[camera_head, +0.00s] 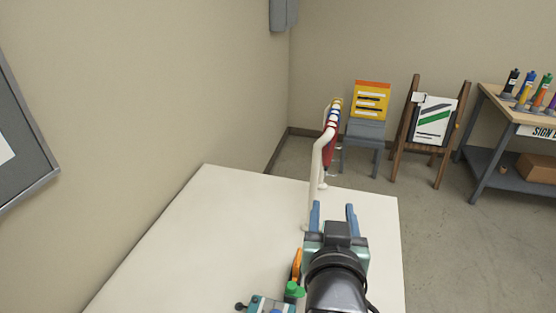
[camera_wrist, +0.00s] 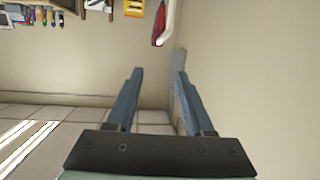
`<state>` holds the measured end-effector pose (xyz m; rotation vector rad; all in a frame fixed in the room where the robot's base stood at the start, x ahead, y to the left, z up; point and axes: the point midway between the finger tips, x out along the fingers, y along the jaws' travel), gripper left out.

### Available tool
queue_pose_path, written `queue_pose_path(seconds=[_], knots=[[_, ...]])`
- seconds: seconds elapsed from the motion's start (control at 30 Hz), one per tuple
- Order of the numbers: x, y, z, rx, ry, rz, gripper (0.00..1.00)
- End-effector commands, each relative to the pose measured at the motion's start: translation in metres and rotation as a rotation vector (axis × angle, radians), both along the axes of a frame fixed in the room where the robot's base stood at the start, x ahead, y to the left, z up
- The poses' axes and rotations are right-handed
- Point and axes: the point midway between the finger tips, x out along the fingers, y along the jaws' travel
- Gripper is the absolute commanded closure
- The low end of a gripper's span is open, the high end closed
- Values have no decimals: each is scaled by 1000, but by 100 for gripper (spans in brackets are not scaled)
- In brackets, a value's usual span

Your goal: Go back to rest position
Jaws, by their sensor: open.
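My gripper (camera_head: 333,215) is in the lower right of the head view, over the white table. Its two blue fingers are apart, with nothing between them. In the wrist view the fingers (camera_wrist: 155,95) are also spread and empty, with wall and floor beyond them. A white bent pole (camera_head: 316,165) stands at the table's far side, just beyond the fingers in the head view. Colored rings or bands and a red hanging item (camera_head: 329,150) are at its upper end. The red item also shows at the top of the wrist view (camera_wrist: 159,24).
The white table (camera_head: 205,230) is mostly bare on its left. A teal device (camera_head: 268,304) with green and orange parts lies beside my arm at the bottom. Beyond are a chair with a yellow sign (camera_head: 370,100), an easel (camera_head: 436,120) and a bottle-topped workbench (camera_head: 500,100). A wall runs along the left.

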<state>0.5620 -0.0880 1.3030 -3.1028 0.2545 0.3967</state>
Motion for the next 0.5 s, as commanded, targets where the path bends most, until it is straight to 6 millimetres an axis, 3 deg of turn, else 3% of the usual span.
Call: queue_pose_path(seconds=[0.03,0.17,0.3,0.4,0.5], knots=[[5,9,39,-16,-106,18,48],[-2,32,136,-47,-373,58,48],[-35,57,232,-69,-656,98,48],[-67,71,285,-74,-828,122,48],[-95,81,320,-76,-957,139,48]])
